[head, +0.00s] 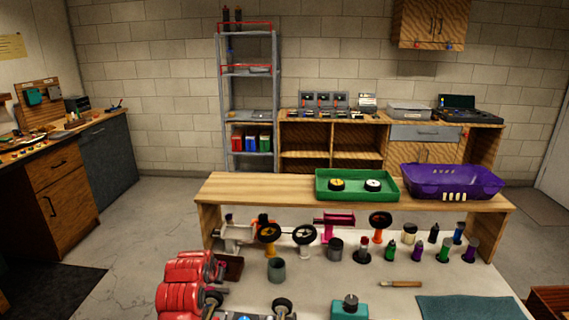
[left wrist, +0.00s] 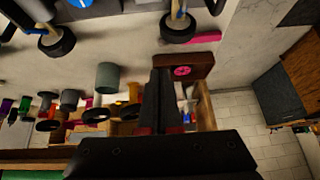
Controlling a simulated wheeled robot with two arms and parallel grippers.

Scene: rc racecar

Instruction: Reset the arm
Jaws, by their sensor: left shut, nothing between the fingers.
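A brown block (left wrist: 195,68) with a pink wheel lies just beyond the fingertips; I cannot tell the gap. A car chassis with black wheels (left wrist: 178,27) shows at the top edge of that view, and a wheel (head: 283,308) shows at the bottom of the head view. My right gripper is out of view.
A grey cup (head: 276,270), wheels on stands (head: 304,234), several bottles (head: 443,250), a teal box (head: 349,310) and a teal mat (head: 470,308) are on the worktable. Behind, a wooden riser (head: 260,187) bears a green tray (head: 357,197) and purple basket (head: 452,180). Floor is clear left.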

